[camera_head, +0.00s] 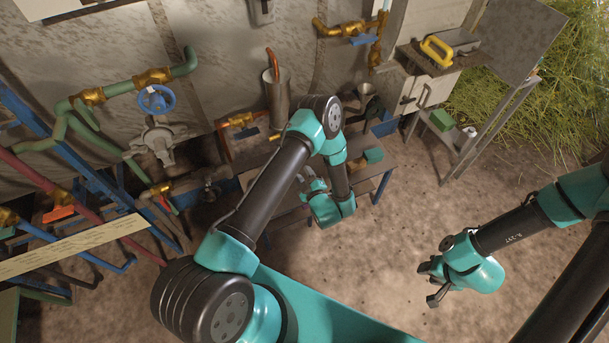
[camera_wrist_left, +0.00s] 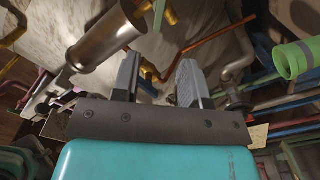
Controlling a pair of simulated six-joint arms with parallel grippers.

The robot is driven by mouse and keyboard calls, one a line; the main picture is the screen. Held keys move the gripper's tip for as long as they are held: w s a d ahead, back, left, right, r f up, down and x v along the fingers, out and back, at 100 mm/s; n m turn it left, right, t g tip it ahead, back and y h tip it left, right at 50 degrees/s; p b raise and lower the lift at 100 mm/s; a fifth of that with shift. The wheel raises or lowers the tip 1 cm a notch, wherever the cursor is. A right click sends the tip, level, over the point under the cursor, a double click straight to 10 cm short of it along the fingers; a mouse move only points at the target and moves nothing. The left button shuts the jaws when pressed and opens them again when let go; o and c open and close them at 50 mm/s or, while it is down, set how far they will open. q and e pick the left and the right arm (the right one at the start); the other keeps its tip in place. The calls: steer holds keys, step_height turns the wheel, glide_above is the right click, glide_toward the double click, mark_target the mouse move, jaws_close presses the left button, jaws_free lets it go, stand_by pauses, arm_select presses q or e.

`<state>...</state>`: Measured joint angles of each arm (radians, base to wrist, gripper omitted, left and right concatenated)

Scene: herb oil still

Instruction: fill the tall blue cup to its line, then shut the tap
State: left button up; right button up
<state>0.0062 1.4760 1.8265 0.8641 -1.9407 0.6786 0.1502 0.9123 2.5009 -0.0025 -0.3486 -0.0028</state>
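No tall blue cup can be made out in either view; my left arm hides part of the bench. A brass tap (camera_head: 240,119) sits on a copper pipe left of the metal cylinder, and another brass tap (camera_head: 355,30) with a blue lever is at the top. I cannot tell which one the task means. My left gripper (camera_head: 308,180) is over the bench's front part; in the left wrist view its fingers (camera_wrist_left: 158,78) are apart with nothing between them. My right gripper (camera_head: 431,281) is open and empty above bare ground at the right.
A metal cylinder (camera_head: 277,98) stands behind my left arm and also shows in the left wrist view (camera_wrist_left: 103,40). A blue handwheel valve (camera_head: 156,99) and green pipes are at the left. A side table (camera_head: 440,62) carries a yellow-handled object. The ground at front right is clear.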

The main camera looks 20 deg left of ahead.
arm_select(q)
steer(key=shift+w+a, duration=0.1)
stand_by(0.4)
steer(key=x, duration=1.7)
steer(key=shift+a, duration=0.1)
steer(key=shift+c, duration=0.4)
jaws_close()
